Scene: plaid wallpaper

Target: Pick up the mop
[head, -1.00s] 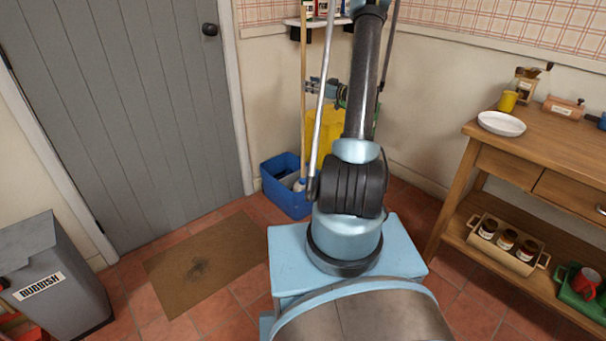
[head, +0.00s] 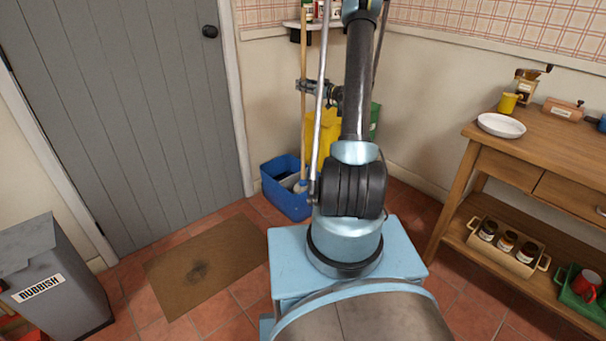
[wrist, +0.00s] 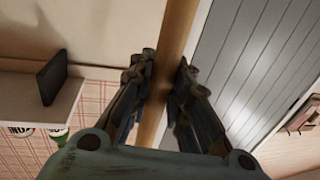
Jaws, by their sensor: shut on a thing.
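The mop's wooden handle (head: 303,130) stands nearly upright in the corner, its lower end in the blue bucket (head: 286,196). The mop's head inside the bucket is mostly hidden by the bucket and my arm. My gripper (head: 303,86) is shut on the upper part of the handle. In the wrist view, my gripper's two dark fingers (wrist: 162,76) close around the wooden handle (wrist: 173,35) from both sides.
A yellow container (head: 320,135) stands behind the bucket. A small wall shelf (head: 300,25) with bottles is just above my gripper. The grey door (head: 130,110) is to the left, a wooden table (head: 560,140) to the right. A doormat (head: 205,265) lies on the floor.

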